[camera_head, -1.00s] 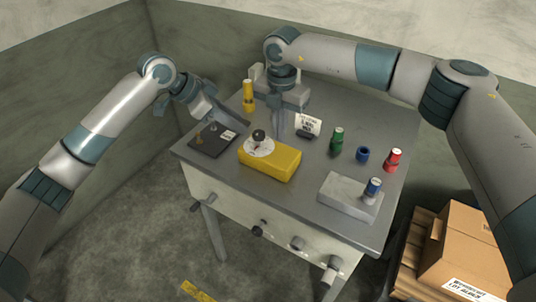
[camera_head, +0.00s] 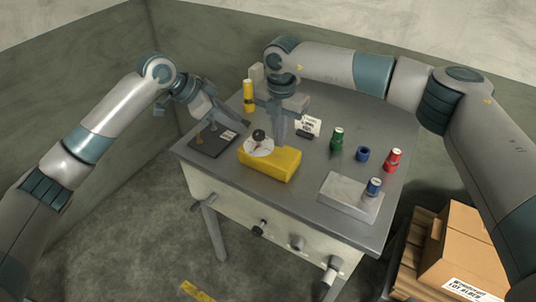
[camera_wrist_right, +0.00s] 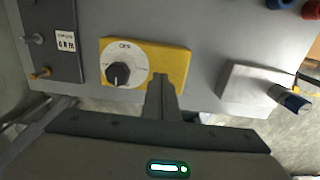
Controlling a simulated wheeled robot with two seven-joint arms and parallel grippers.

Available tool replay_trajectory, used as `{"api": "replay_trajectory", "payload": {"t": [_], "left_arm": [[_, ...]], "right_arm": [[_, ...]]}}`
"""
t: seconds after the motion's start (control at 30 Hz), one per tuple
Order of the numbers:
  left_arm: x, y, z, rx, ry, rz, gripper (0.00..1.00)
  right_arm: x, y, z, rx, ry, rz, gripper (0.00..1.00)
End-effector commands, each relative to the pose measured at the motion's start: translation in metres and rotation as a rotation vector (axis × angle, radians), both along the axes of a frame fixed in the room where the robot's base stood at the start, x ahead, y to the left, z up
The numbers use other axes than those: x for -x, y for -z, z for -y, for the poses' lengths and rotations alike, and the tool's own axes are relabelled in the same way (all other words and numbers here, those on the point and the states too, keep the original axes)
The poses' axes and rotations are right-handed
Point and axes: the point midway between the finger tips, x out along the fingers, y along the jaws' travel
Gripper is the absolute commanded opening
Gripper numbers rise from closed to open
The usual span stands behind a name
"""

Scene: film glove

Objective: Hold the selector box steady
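The selector box (camera_head: 271,164) is yellow, with a white dial plate (camera_head: 257,147) and a dark knob (camera_head: 259,135) on its left part. It sits on the grey table and also shows in the right wrist view (camera_wrist_right: 177,63). My right gripper (camera_head: 281,143) points down at the box's back edge, right of the dial. Its fingers (camera_wrist_right: 162,82) look shut together with nothing between them. I cannot tell whether they touch the box. My left gripper (camera_head: 238,120) hangs above the dark panel, left of the box and apart from it; its opening is unclear.
The dark panel (camera_head: 207,146) with small levers lies left of the box. A yellow cylinder (camera_head: 249,95) and a label card (camera_head: 308,125) stand behind. Green (camera_head: 337,138), blue (camera_head: 363,154) and red (camera_head: 393,160) parts are at right, near a grey block (camera_head: 340,198) carrying a blue-topped cylinder (camera_head: 374,186).

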Motion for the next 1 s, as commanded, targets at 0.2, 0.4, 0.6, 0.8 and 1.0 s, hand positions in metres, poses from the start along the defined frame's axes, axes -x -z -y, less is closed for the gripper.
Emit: {"api": "replay_trajectory", "payload": {"t": [0.2,0.4,0.6,0.8,1.0], "left_arm": [[0.0,0.0,0.0,0.0,0.0,0.0,0.31],[0.0,0.0,0.0,0.0,0.0,0.0,0.31],[0.0,0.0,0.0,0.0,0.0,0.0,0.31],[0.0,0.0,0.0,0.0,0.0,0.0,0.31],[0.0,0.0,0.0,0.0,0.0,0.0,0.31]], "right_arm": [[0.0,0.0,0.0,0.0,0.0,0.0,0.0],[0.0,0.002,0.0,0.0,0.0,0.0,0.0],[0.0,0.007,0.0,0.0,0.0,-0.001,0.0],[0.0,0.012,0.0,0.0,0.0,-0.001,0.0],[0.0,0.017,0.0,0.0,0.0,-0.001,0.0]]}}
